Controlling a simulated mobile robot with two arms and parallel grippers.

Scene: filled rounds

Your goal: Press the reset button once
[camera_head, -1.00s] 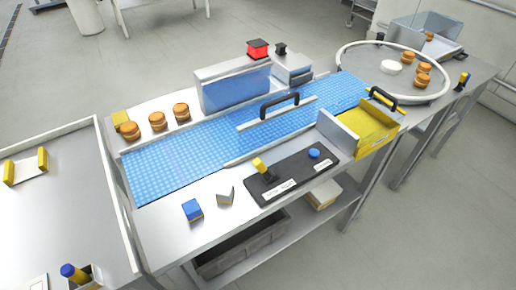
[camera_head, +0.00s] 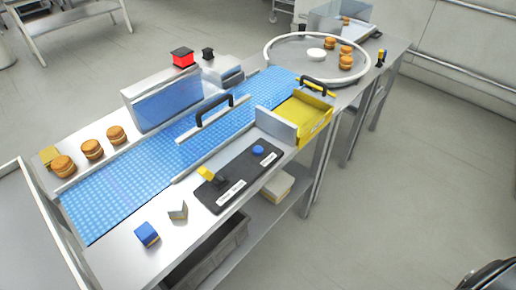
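A black control panel (camera_head: 238,178) lies on the front part of the steel table. A round blue button (camera_head: 257,151) sits at its right end, and a yellow-topped lever (camera_head: 206,174) stands at its left end. Two white labels are on the panel, too small to read, so I cannot tell from them which control is the reset button. Neither of my grippers is in view. A dark rounded shape is cut off at the bottom right corner, and I cannot tell what it is.
A blue conveyor belt (camera_head: 131,184) runs behind the panel, with a black handle (camera_head: 214,109) over it. A yellow tray (camera_head: 303,117) stands right of the panel. A blue block (camera_head: 147,234) lies at the table's front left. Open floor lies to the right.

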